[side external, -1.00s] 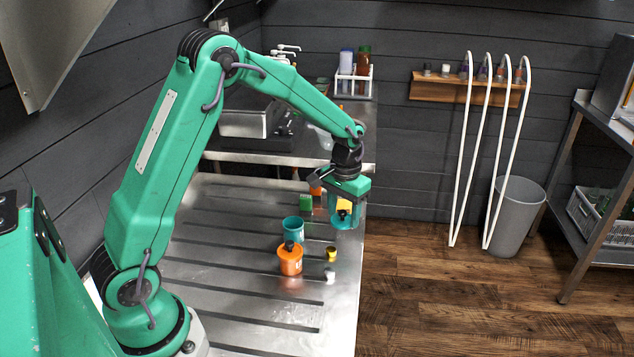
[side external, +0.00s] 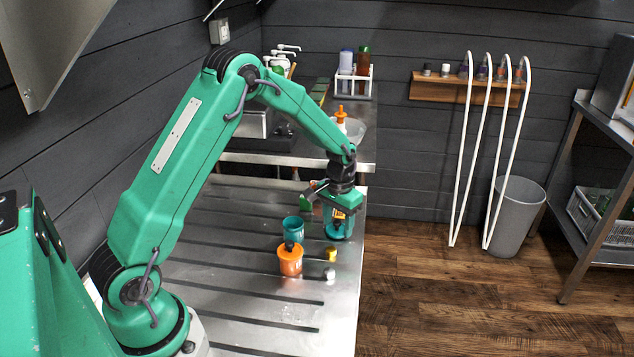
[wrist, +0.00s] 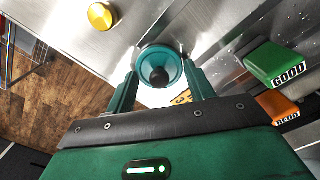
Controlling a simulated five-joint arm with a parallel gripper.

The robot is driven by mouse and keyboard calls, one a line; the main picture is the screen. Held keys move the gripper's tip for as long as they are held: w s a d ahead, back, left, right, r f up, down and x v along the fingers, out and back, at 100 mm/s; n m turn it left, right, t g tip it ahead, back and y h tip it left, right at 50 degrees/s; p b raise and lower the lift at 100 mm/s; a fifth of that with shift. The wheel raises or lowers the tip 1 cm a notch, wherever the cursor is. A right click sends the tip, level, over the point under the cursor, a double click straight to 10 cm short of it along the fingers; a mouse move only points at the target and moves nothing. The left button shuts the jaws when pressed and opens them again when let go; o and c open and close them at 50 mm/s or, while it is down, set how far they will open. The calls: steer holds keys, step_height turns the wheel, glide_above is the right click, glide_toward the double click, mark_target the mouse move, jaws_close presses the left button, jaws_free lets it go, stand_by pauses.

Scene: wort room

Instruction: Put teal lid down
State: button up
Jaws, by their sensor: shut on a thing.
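The teal lid (wrist: 159,58), round with a dark knob, is between the fingertips of my gripper (wrist: 158,76) in the wrist view. My gripper is shut on it. In the side view the lid (side external: 336,232) shows just below my gripper (side external: 339,222), low over the right edge of the metal table. I cannot tell whether it touches the table. A teal cup (side external: 293,228) stands open to its left.
An orange cup (side external: 290,262) with a dark knob on top stands in front of the teal cup. A small yellow piece (side external: 330,254) and a pale piece (side external: 329,275) are nearby. A green GOOD block (wrist: 274,63) and an orange REDO block (wrist: 279,107) lie close. The front of the table (side external: 270,312) is clear.

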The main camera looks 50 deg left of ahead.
mark_target(338, 221)
steer(key=shift+f, duration=0.2)
steer(key=o, duration=0.9)
steer(key=shift+o, duration=0.2)
step_height(338, 221, up, 12)
steer(key=shift+r, duration=0.15)
stand_by(0.7)
